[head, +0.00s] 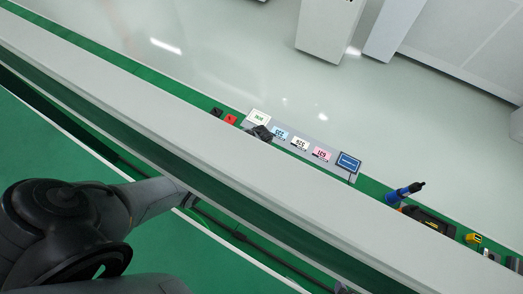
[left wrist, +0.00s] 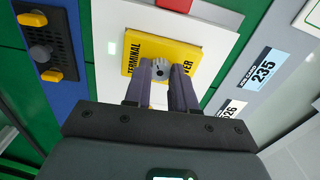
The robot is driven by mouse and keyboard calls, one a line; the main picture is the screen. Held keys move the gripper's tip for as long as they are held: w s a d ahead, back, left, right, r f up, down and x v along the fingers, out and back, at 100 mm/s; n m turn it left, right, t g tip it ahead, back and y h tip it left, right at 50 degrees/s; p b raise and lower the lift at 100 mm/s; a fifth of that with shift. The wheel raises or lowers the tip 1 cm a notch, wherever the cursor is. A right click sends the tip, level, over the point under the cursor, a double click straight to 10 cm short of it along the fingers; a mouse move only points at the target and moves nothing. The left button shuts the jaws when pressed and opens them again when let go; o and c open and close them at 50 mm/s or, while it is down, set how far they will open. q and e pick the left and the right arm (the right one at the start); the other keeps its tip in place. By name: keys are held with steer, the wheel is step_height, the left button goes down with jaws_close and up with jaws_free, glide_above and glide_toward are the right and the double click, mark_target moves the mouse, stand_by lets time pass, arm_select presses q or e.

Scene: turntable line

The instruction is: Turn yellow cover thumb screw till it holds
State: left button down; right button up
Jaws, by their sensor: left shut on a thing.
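The yellow cover (left wrist: 192,52) shows in the left wrist view, lettered "TERMINAL" along one side, with the second word partly hidden by my fingers. It lies on a white panel (left wrist: 112,18). A grey thumb screw (left wrist: 160,66) with a dark mark sits near the cover's lower edge. My left gripper (left wrist: 163,74) has its two dark fingers on either side of the screw and is shut on it. In the head view my left arm passes behind the long grey beam, and its gripper is hidden. My right gripper is in neither view.
In the left wrist view, a blue panel (left wrist: 62,95) with yellow knobs stands left, a red part (left wrist: 175,5) above the cover, and number cards (left wrist: 262,68) right. In the head view, a grey beam (head: 240,185) crosses; a blue tool (head: 398,194) lies beyond it.

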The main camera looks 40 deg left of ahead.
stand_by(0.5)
arm_select(q)
steer(key=c, duration=0.9)
jaws_free()
steer(key=shift+r, duration=0.1)
steer(key=shift+r+p, duration=0.3)
steer(key=shift+r, duration=0.25)
step_height(320, 180, up, 10)
steer(key=p, duration=0.2)
steer(key=shift+f, duration=0.2)
